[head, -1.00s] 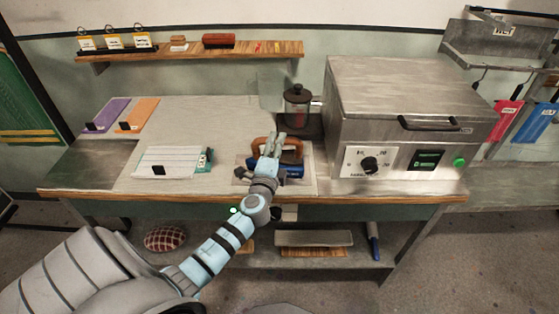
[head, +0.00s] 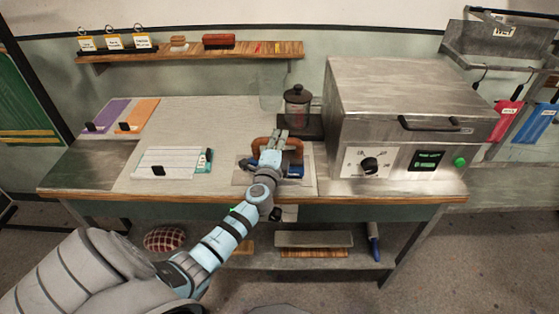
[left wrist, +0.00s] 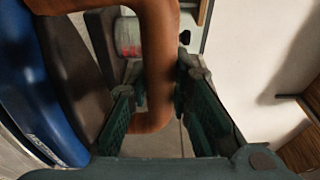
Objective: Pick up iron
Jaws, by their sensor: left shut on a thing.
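The iron has a blue body (head: 296,171) and a brown arched handle (head: 292,142). It sits on a pale board (head: 244,179) at the middle front of the workbench. My left gripper (head: 281,135) is over it and hides part of the body and handle. In the left wrist view the brown handle (left wrist: 158,60) passes between the two green fingers of the gripper (left wrist: 155,100), which is shut on it. The blue body also shows at the left of that view (left wrist: 45,75). My right gripper is in neither view.
A steel heat box (head: 395,85) with dial and display stands right of the iron. A dark glass press (head: 297,99) stands behind it. A white card pad (head: 166,163) lies to the left. A wooden wall shelf (head: 190,50) hangs above.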

